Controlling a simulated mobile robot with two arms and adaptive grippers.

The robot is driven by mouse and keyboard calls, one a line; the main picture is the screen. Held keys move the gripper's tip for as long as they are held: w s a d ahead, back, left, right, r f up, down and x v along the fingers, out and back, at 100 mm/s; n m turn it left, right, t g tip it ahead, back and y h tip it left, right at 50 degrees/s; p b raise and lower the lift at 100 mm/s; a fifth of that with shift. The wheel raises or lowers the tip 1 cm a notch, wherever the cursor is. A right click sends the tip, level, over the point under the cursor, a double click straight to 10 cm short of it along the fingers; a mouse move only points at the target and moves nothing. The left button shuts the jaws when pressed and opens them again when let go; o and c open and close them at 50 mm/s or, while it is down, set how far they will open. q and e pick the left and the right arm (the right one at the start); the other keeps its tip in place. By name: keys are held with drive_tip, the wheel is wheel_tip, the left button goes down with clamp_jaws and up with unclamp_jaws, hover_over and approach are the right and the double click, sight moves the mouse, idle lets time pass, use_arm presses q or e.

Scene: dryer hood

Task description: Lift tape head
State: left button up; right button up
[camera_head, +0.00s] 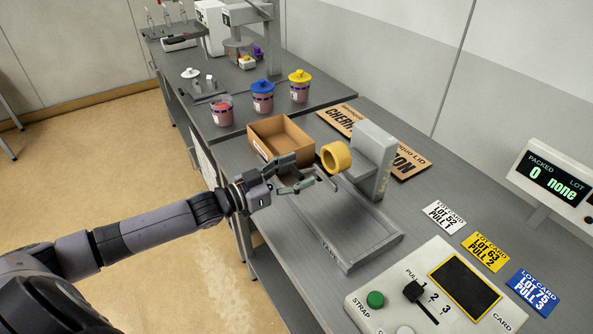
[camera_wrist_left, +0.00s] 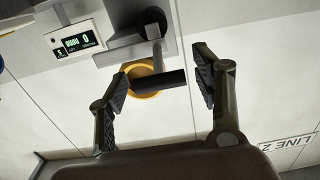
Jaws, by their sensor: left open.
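The tape head is a grey block (camera_head: 372,160) with a yellow tape roll (camera_head: 336,156) on its side, standing at the far right of a grey frame (camera_head: 345,262) on the bench. In the left wrist view the yellow roll (camera_wrist_left: 146,91) shows behind a dark bar (camera_wrist_left: 160,82) that sticks out from the head. My left gripper (camera_head: 312,174) is open just left of the roll. In the wrist view its fingers (camera_wrist_left: 163,75) stand on both sides of the bar, with a gap visible at the right finger. I cannot tell whether the left finger touches it. My right gripper is not in view.
An open brown carton (camera_head: 262,148) stands just behind my left gripper. A control panel (camera_head: 360,312) and three lot cards, including a yellow one (camera_head: 484,250), lie at the front right.

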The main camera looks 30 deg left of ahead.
use_arm(q)
drive_tip(key=shift+w+d, duration=0.1)
drive_tip(key=shift+w, duration=0.05)
drive_tip(key=shift+c, duration=0.5)
clamp_jaws()
idle(0.4)
